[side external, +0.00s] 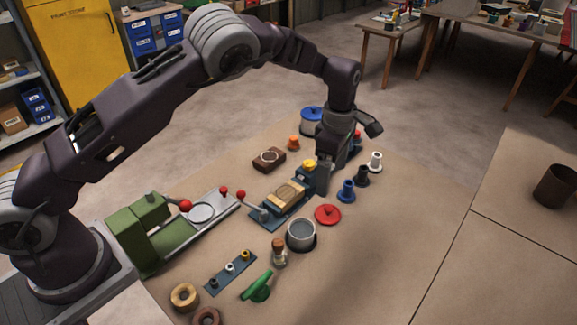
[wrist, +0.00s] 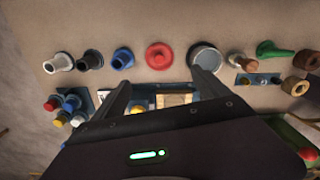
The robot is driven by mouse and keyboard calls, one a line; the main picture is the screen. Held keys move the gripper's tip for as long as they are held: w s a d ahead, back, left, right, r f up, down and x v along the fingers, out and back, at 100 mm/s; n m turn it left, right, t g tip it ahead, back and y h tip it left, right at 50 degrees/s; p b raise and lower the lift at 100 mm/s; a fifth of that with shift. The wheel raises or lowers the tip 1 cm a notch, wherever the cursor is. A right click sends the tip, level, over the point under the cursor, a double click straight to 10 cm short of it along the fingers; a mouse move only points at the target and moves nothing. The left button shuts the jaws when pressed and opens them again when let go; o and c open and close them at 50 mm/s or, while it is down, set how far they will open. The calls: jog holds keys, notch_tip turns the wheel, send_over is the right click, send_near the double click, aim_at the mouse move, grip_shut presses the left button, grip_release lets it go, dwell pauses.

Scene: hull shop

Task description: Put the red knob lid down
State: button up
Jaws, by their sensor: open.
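The red knob lid (side external: 328,214) lies flat on the brown work surface, knob up, beside an open grey pot (side external: 301,235). In the wrist view the red lid (wrist: 159,55) sits near the top middle, with the pot (wrist: 206,58) just to its right. My gripper (side external: 323,185) is low over the far end of the blue fixture, behind the lid and apart from it. In the wrist view my gripper (wrist: 165,85) has its fingers spread wide, with nothing held between them. The right fingertip shows close to the pot's near side; I cannot tell whether they touch.
A blue fixture with a wooden block (side external: 287,194) stands left of the lid. Blue (side external: 346,190), black (side external: 362,175) and white (side external: 375,161) flanged pegs stand right of my gripper. A green press (side external: 150,232) is at left. The surface right of the lid is clear.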

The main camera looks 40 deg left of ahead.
jog(key=shift+r, duration=0.15)
jog(key=s+a+r+m+t+h, duration=0.1)
jog(key=s+a+r+m, duration=0.35)
jog(key=s+r, duration=0.5)
jog(key=s+a+r+m+t+h, duration=0.1)
jog(key=s+a+r+m+t, duration=0.3)
jog(key=r, duration=0.9)
jog(key=s+a+m+y, duration=0.2)
jog(key=s+m, duration=0.9)
jog(key=s, duration=1.1)
jog(key=shift+s+f+m+t, duration=0.15)
jog(key=shift+f+m+t, duration=0.15)
jog(key=shift+m, duration=0.05)
